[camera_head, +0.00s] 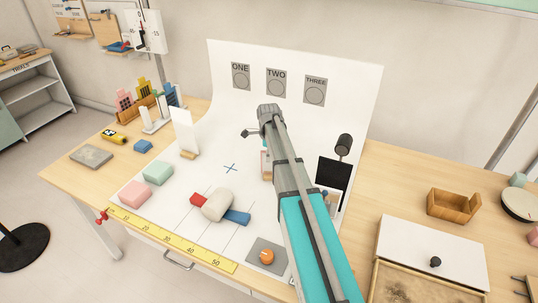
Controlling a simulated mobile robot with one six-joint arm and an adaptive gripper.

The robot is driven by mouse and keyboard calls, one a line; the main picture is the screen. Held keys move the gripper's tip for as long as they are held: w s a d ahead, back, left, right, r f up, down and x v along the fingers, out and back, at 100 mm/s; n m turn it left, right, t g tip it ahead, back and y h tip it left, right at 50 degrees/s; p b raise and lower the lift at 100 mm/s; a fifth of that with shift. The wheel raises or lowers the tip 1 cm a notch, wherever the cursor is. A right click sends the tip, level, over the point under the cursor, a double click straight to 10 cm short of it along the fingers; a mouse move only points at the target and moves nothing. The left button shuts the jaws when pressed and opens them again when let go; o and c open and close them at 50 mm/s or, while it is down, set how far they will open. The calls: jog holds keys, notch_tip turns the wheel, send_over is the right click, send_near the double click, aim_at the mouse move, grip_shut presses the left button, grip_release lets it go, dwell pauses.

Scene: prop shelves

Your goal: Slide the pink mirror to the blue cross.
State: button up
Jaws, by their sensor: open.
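The blue cross (230,168) is marked on the white sheet, left of my arm, with nothing on it. A small upright piece with a pinkish lower part (266,165) stands just right of the cross, partly hidden behind my arm; it may be the pink mirror, but I cannot tell for sure. My gripper (250,133) is at the far end of my arm, above and beyond the cross. It is small in view and open, with nothing seen in it.
A white card on a wooden foot (184,133) stands left of the cross. Pink (135,195) and green (158,172) blocks lie front left. A pale rounded stone (217,205) rests by red and blue blocks in front. A black panel (333,176) stands right.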

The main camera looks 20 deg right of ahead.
jog(key=shift+f+b, duration=0.7)
jog(key=shift+f, duration=0.35)
grip_shut()
